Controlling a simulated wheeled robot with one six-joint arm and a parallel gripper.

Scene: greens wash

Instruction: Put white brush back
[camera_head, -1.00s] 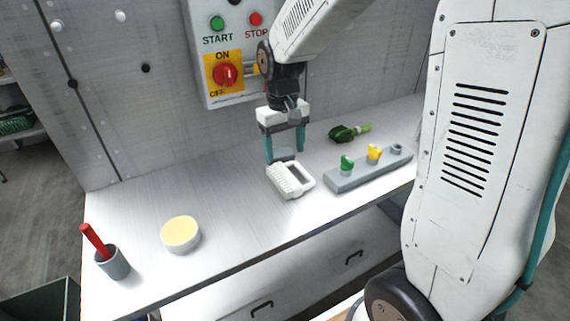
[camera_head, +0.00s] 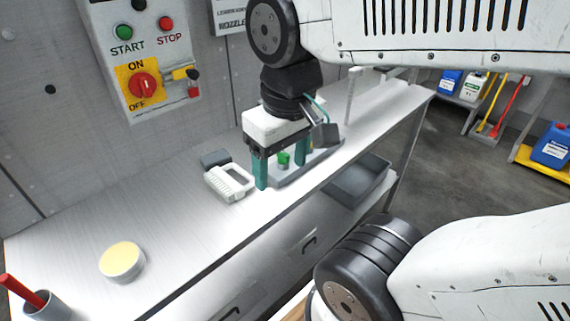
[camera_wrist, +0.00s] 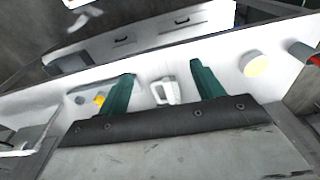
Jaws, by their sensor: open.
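The white brush (camera_head: 230,183), a block with a loop handle, lies on the metal worktop (camera_head: 185,215). A dark grey block (camera_head: 215,158) sits just behind it. My gripper (camera_head: 281,174) is open and empty, with teal fingers pointing down, to the right of the brush in the head view. In the wrist view the brush (camera_wrist: 166,92) shows in the gap between the fingers (camera_wrist: 163,72), beyond them and not held.
A round tub (camera_head: 122,262) and a grey cup (camera_head: 45,306) with a red handle stand at the left. A control box (camera_head: 140,60) hangs on the wall.

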